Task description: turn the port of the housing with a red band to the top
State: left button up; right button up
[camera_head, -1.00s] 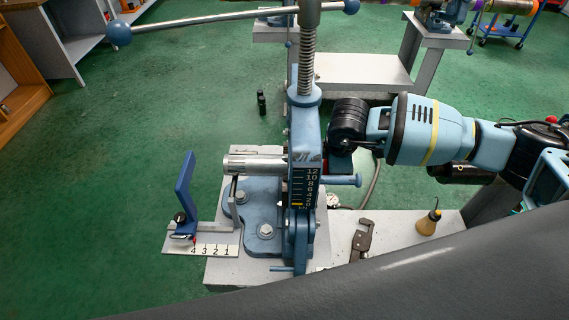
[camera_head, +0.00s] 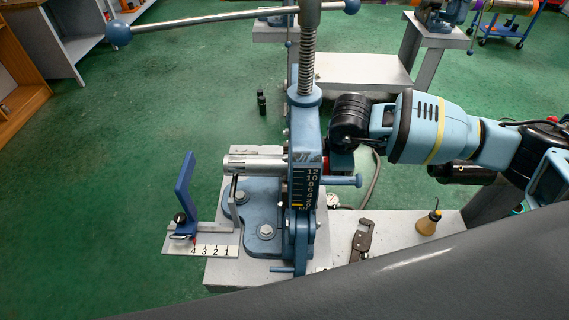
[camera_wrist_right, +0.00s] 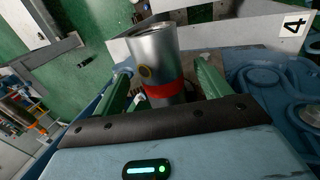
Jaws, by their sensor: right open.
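The metal housing (camera_wrist_right: 153,52) is a grey cylinder with a red band (camera_wrist_right: 163,91) in the right wrist view. My right gripper (camera_wrist_right: 166,68) is open, with one green finger on each side of the housing; contact cannot be told. In the head view a bare metal cylinder (camera_head: 253,163) sticks out left of the blue vise (camera_head: 305,130), and a red patch (camera_head: 341,163) shows right of it. My left gripper is not in view.
A plate numbered 4 to 1 (camera_head: 212,250) with a blue upright (camera_head: 185,187) stands left of the vise. A long handle bar (camera_head: 230,17) crosses above.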

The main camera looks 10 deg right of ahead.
jog(key=v, duration=0.6)
jog(key=shift+r, duration=0.15)
